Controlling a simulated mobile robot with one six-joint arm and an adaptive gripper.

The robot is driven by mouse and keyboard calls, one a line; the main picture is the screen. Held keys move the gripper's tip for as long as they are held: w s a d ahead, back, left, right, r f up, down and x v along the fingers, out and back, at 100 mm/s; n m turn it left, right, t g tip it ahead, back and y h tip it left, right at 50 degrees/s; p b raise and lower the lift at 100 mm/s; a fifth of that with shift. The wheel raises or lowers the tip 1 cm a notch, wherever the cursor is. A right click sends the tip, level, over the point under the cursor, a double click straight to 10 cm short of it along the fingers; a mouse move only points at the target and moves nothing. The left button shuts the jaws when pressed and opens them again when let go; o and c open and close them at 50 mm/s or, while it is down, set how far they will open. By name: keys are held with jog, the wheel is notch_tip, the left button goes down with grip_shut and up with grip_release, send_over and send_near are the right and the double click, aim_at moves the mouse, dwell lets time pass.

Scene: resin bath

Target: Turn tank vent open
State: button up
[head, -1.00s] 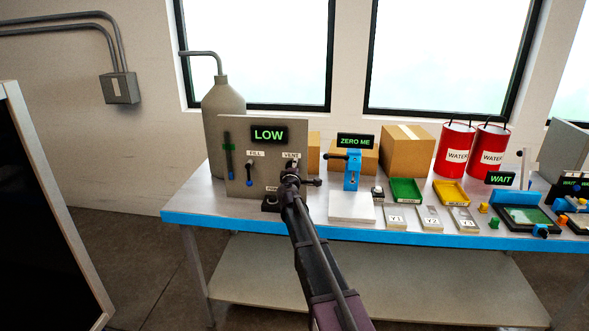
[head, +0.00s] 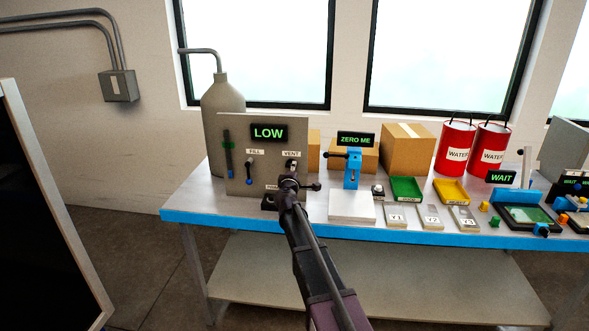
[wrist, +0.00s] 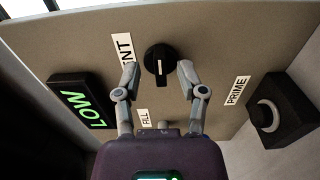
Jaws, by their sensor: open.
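The vent knob (wrist: 158,62) is round and black with a white pointer line, on the grey tank panel (wrist: 205,45). My gripper (wrist: 158,70) is open, with one fingertip on each side of the knob and a gap on both sides. I cannot tell how near the fingertips are to the panel. In the head view the vent knob (head: 292,165) shows under the VENT label (head: 291,153), just above my gripper (head: 289,181). The panel display (head: 268,133) reads LOW.
The FILL control (head: 249,172) is left of the vent on the panel. A PRIME label (wrist: 236,90) and a black box with a round button (wrist: 280,112) are close by. A blue stand (head: 352,170) and white plate (head: 351,206) stand right of the panel.

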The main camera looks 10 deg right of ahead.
jog(key=v, duration=0.9)
jog(key=shift+w, duration=0.15)
jog(key=s+d+f+m+g+h+p, duration=0.1)
jog(key=s+d+f+m+g+p, duration=0.15)
jog(key=s+d+m+g, duration=0.35)
jog(key=s+d+f+m+g+h+p, duration=0.1)
jog(key=s+d+f+m+g+p, duration=0.2)
jog(key=s, duration=0.5)
jog(key=s+a+f+m+g+y+p, duration=0.1)
jog(key=s+a+g+y, duration=0.1)
jog(key=s, duration=0.4)
jog(key=s+a+f+m+g+y+p, duration=0.1)
jog(key=s+a+f+m+g+y, duration=0.1)
jog(key=s, duration=0.5)
jog(key=s+a+f+m+g+y+p, duration=0.1)
jog(key=s+a+m+g+y, duration=0.1)
jog(key=s, duration=0.4)
jog(key=shift+s+a+f+g+y, duration=0.25)
jog(key=shift+s+a+g+y, duration=0.15)
jog(key=shift+a+g+y, duration=0.55)
jog(key=shift+d, duration=0.3)
